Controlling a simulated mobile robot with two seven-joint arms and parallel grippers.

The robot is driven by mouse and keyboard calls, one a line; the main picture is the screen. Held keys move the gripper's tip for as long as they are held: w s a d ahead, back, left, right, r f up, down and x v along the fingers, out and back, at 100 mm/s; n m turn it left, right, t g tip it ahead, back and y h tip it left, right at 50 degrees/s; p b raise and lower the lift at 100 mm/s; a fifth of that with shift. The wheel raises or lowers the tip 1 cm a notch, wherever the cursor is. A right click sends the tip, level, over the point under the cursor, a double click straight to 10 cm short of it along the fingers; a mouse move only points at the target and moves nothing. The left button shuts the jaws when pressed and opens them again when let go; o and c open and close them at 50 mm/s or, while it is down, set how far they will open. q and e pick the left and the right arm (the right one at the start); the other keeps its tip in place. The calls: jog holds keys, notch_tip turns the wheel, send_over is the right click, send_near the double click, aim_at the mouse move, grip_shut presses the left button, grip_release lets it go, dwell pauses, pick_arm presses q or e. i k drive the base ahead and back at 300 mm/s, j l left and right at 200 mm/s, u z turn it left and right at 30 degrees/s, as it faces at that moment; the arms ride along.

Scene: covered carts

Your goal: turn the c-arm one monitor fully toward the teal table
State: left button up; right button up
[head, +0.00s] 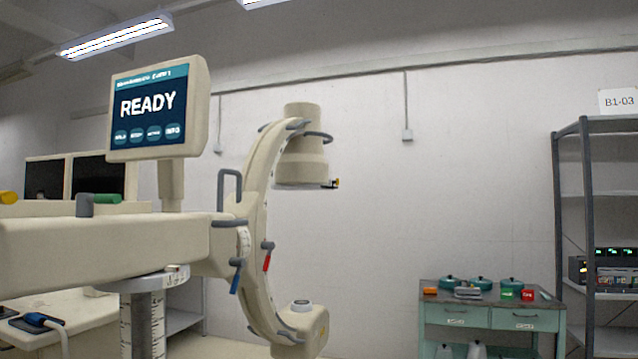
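The C-arm unit's monitor (158,108) stands on a short post on top of the cream C-arm body (110,252) at the left. Its dark blue screen reads READY, is angled a little to the left, and shows almost fully to me. The teal table (491,318) stands at the lower right against the wall, with several teal-lidded pots and small red and green items on it. Neither of my grippers shows in the head view.
The curved C-arm (259,215) with its cream head (302,150) rises right of the monitor. Two dark screens (97,174) stand behind at the left. A grey metal shelf (588,190) holds equipment at the right edge. Bare wall shows between the C-arm and shelf.

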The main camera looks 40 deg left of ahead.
aim_at(160, 112)
jog(key=i+l+u, duration=0.1)
jog(key=i+u, duration=0.2)
jog(key=i, duration=0.25)
jog(key=i+l+u, duration=0.3)
jog(key=i, duration=0.25)
jog(key=i+l+u, duration=0.15)
jog(key=i+u, duration=0.25)
jog(key=i+l+u, duration=0.15)
jog(key=u, duration=0.25)
jog(key=i+l+u, duration=0.2)
jog(key=l+u, duration=0.2)
jog(key=i+l+u, duration=0.15)
jog(key=l+u, duration=0.3)
jog(key=j, duration=0.1)
